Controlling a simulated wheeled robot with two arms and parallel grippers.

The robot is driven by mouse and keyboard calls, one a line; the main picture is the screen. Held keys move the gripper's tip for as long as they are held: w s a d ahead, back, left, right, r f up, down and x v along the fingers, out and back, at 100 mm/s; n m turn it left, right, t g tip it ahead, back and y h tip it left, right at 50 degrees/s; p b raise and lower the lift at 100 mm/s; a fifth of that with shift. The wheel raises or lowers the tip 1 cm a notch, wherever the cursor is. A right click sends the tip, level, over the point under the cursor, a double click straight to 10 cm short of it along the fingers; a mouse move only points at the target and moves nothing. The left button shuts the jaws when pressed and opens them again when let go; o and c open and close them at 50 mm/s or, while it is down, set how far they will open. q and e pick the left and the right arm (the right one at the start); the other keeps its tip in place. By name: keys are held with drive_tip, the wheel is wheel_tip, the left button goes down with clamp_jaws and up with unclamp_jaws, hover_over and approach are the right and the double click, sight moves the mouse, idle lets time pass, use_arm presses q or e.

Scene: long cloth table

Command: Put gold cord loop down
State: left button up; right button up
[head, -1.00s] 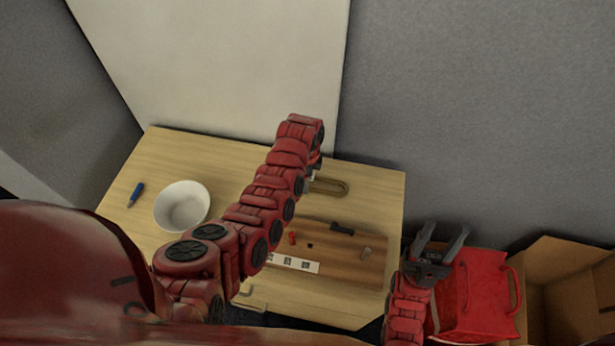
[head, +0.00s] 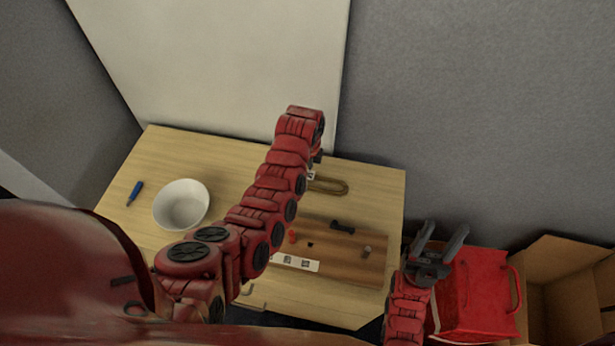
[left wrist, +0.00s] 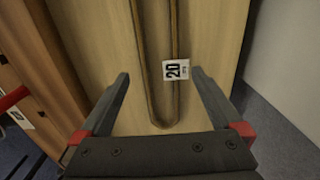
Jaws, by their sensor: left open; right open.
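The gold cord loop (head: 331,187) lies on the wooden table (head: 232,160) near its back right part, partly hidden by my left arm in the head view. In the left wrist view the loop (left wrist: 152,90) lies flat on the wood, with a white "20" tag (left wrist: 176,69) at its side. My left gripper (left wrist: 160,85) is open, and the rounded end of the loop shows between its fingers without either finger touching it. The left fingertips are hidden behind the arm in the head view. My right gripper (head: 441,240) is open and empty, beside the table's right edge.
A brown board (head: 345,258) with small parts and a white label strip (head: 295,263) lies at the front right. A white bowl (head: 182,205) and blue-handled tool (head: 135,192) are at left. A red bag (head: 474,293) and cardboard box (head: 570,290) stand right of the table.

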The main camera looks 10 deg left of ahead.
use_arm(q)
wheel_tip(320, 180, up, 3)
drive_tip(key=shift+w+r+b, duration=0.1)
drive_tip(key=shift+b, duration=0.4)
wheel_tip(320, 180, up, 6)
drive_tip(key=p, duration=0.4)
drive_tip(key=shift+r, duration=0.25)
